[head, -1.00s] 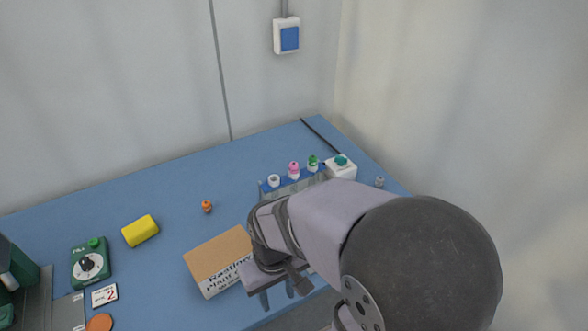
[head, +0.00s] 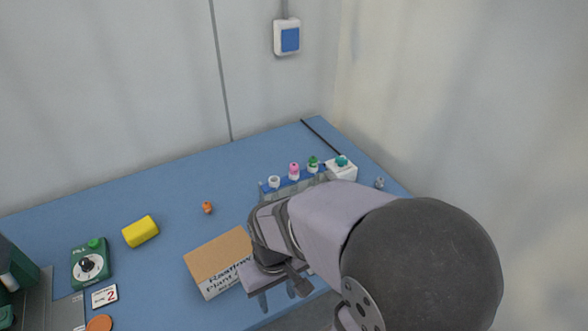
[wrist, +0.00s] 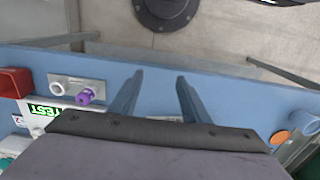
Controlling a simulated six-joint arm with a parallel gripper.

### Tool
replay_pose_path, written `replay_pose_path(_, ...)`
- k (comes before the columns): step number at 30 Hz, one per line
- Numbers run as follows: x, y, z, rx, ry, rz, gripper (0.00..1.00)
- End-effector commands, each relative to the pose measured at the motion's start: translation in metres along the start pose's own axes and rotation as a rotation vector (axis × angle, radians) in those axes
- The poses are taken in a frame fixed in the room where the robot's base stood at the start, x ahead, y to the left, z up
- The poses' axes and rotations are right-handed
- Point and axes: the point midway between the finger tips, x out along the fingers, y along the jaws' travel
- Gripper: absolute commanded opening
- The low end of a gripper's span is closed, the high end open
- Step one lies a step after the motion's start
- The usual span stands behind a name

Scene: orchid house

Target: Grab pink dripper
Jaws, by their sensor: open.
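The pink dripper (head: 294,169) stands upright in a low rack (head: 264,186) at the back right of the blue bench, in the head view. A white ring (head: 274,181) is to its left and a green dripper (head: 313,162) to its right. My gripper (head: 277,297) is well in front of the rack, near the bench's front edge, and apart from the pink dripper. In the wrist view my gripper (wrist: 159,76) is open, with nothing between its fingers. The pink dripper cannot be made out there. My arm hides the rack's front part in the head view.
A cardboard box (head: 219,255) stands just left of my gripper. A white block with a teal top (head: 341,170) adjoins the rack's right end. A yellow block (head: 140,231) and a small orange piece (head: 207,208) lie left. The wrist view shows a purple dripper (wrist: 84,97).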

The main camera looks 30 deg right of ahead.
Motion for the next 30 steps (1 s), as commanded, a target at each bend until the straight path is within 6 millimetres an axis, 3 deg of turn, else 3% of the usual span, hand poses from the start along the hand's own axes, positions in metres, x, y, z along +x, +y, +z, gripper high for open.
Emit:
replay_pose_path(4,-0.007,-0.007,-0.023,0.011,0.071,-0.025,0.43)
replay_pose_path(7,-0.02,-0.019,-0.06,0.032,0.191,-0.068,0.43)
replay_pose_path(10,-0.047,-0.033,-0.115,0.069,0.375,-0.125,0.43)
replay_pose_path(13,-0.088,-0.042,-0.178,0.125,0.609,-0.181,0.43)
replay_pose_path(16,-0.104,-0.036,-0.226,0.189,0.817,-0.192,0.43)
replay_pose_path(19,-0.1,-0.013,-0.256,0.264,0.98,-0.133,0.43)
replay_pose_path(22,-0.097,0.021,-0.272,0.357,1.108,-0.025,0.43)
replay_pose_path(26,-0.089,0.07,-0.273,0.482,1.202,0.156,0.43)
replay_pose_path(30,-0.078,0.112,-0.258,0.59,1.222,0.337,0.43)
